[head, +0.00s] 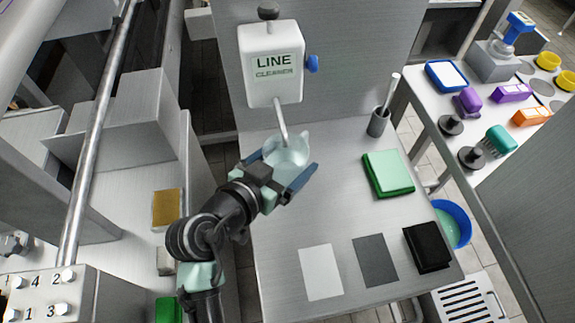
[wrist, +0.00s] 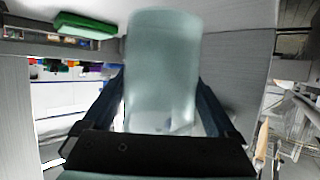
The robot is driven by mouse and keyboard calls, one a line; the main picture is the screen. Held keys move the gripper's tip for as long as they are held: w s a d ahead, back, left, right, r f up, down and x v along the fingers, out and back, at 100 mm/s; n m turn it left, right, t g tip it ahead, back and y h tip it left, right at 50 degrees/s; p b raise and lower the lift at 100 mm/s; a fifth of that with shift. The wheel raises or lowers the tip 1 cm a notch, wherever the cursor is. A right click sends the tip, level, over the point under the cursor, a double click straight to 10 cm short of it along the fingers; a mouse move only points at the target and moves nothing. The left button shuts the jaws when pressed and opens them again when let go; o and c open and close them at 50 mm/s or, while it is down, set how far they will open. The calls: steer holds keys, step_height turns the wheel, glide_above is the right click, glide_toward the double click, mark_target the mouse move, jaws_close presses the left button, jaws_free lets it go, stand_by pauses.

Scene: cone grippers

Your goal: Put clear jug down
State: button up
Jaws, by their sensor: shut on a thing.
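The clear jug (head: 286,152) is pale green and translucent, under the spout of the white LINE CLEANER dispenser (head: 272,65) in the head view. My gripper (head: 294,182) is shut on the jug, with one dark finger on each side of it. The jug (wrist: 162,70) fills the middle of the wrist view between the two fingers (wrist: 165,110). I cannot tell whether the jug's base touches the grey table (head: 345,215).
A green pad stack (head: 388,174) and a grey cup with a brush (head: 379,121) stand right of the jug. White (head: 321,272), grey (head: 376,260) and black (head: 428,247) pads lie near the front. The table between is bare.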

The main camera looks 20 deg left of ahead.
mark_target(294, 164)
steer(key=shift+w+a, duration=0.1)
steer(key=shift+w, duration=0.05)
steer(key=shift+f, duration=1.7)
steer(key=shift+f+b, duration=0.2)
steer(key=shift+b, duration=0.2)
steer(key=o, duration=1.5)
steer(key=shift+r, duration=0.1)
